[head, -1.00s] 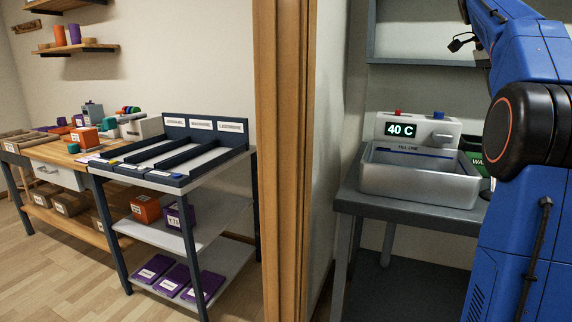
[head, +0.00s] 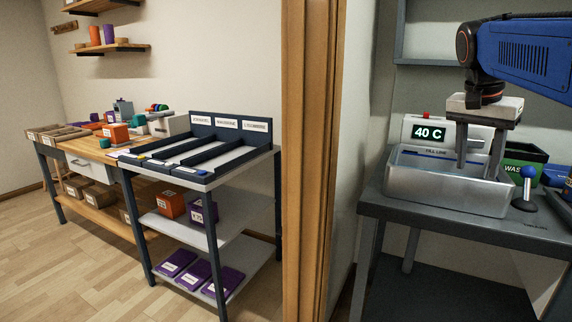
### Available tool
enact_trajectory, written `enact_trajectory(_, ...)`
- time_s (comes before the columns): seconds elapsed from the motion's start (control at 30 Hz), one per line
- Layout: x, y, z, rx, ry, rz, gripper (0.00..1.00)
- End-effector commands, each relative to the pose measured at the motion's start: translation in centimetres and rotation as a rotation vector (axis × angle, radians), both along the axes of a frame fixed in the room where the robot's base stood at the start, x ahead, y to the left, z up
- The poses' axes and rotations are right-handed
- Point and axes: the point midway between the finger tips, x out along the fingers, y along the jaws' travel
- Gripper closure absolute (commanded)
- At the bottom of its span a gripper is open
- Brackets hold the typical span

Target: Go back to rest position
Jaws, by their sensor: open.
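My gripper (head: 478,155) hangs at the right of the head view, pointing down over the metal basin (head: 440,197). Its two fingers are spread apart and I see nothing between them. From this angle I cannot tell whether the fingertips are above the basin's rim or inside it. Behind the basin stands a white control unit (head: 412,130) whose display reads 40 C. My gripper hides part of that unit.
A green bin (head: 527,152) and a blue ball-topped lever (head: 527,185) stand right of the basin on the grey table (head: 400,208). A wooden door post (head: 305,180) divides the view. At left are a sorting rack (head: 205,165) and a workbench (head: 82,148).

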Motion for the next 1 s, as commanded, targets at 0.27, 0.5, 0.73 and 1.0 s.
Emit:
enact_trajectory(0.27, -5.5, 7.4, -8.0, 0.006, -0.020, 0.374, 0.54)
enact_trajectory(0.5, -10.7, 12.6, -16.1, -0.001, -0.051, 0.681, 0.54)
enact_trajectory(0.73, -15.5, 16.1, -23.6, -0.020, -0.086, 0.922, 0.54)
enact_trajectory(1.0, -17.7, 17.5, -27.4, -0.035, -0.104, 1.034, 0.54)
